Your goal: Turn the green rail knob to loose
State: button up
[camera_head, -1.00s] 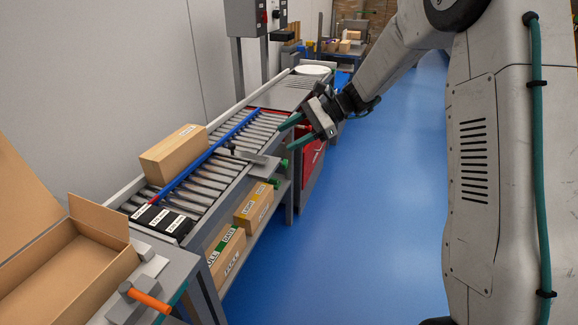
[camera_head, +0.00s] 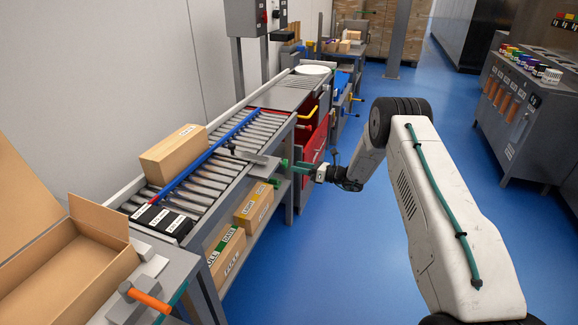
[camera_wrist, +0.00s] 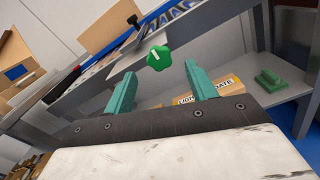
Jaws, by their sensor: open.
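The green knob (camera_wrist: 158,58) is a lobed knob with a white line on its face, on the side of the conveyor frame (camera_wrist: 200,35) in the wrist view. The line runs nearly upright, slightly tilted. My gripper (camera_wrist: 159,74) is open, with its two teal fingers apart and the knob showing just beyond and between their tips. I see no contact. In the head view my gripper (camera_head: 297,166) reaches the conveyor's right side from the aisle, and the knob is hard to separate from the fingers there. A blue rail (camera_head: 211,152) runs along the rollers.
A carton (camera_head: 174,155) stands on the rollers (camera_head: 207,187). Labelled boxes (camera_head: 254,205) lie on the shelf below. A green block (camera_wrist: 270,80) sits on that shelf near the right finger. Red drawers (camera_head: 314,143) stand beyond my gripper. The blue floor aisle (camera_head: 330,250) is clear.

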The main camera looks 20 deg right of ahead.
aim_at(287, 164)
jog(key=x, duration=0.5)
jog(key=shift+c, duration=0.3)
jog(key=c, duration=0.9)
